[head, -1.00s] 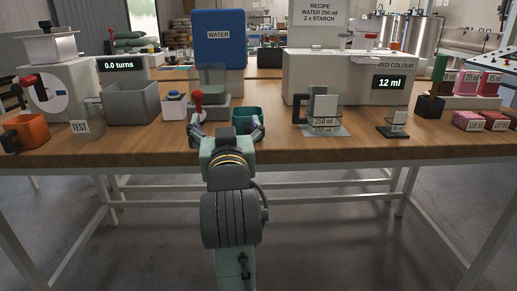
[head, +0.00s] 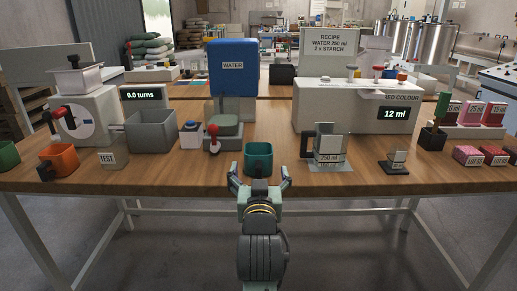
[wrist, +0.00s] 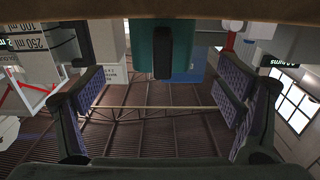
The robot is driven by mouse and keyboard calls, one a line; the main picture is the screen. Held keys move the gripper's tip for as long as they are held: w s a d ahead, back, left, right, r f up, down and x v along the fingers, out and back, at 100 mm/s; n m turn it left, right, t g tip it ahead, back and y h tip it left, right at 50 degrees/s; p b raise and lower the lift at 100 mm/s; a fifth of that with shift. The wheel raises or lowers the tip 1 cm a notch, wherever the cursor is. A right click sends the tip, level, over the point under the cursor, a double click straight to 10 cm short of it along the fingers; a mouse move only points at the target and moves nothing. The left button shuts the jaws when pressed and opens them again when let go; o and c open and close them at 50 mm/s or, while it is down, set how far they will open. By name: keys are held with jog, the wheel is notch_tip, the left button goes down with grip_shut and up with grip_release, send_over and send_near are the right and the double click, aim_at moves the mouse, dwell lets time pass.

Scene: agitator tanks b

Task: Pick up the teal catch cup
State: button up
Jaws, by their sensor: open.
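The teal catch cup (head: 258,157) stands upright near the front edge of the table, in the middle of the head view. My gripper (head: 260,171) is open and empty in front of it, with one finger to each side of the cup's line. The wrist view looks upside down. There the cup (wrist: 140,48) shows at the top with a dark handle (wrist: 163,52) facing me. It lies between the spread fingers (wrist: 160,95) in width, with a gap on both sides. How deep it sits between the fingertips I cannot tell.
A clear 250 ml jug (head: 328,147) stands to the right. Bare wood separates the cup from both. The table's front edge (head: 180,187) is close.

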aim_at(258, 161)
jog(key=w, duration=0.2)
jog(key=shift+w, duration=0.35)
jog(key=shift+w+a+p, duration=0.1)
jog(key=shift+w+p, duration=0.35)
jog(key=shift+w, duration=2.2)
jog(key=shift+c, duration=0.5)
jog(key=c, duration=1.2)
jog(key=shift+o, duration=0.2)
jog(key=shift+r, duration=0.1)
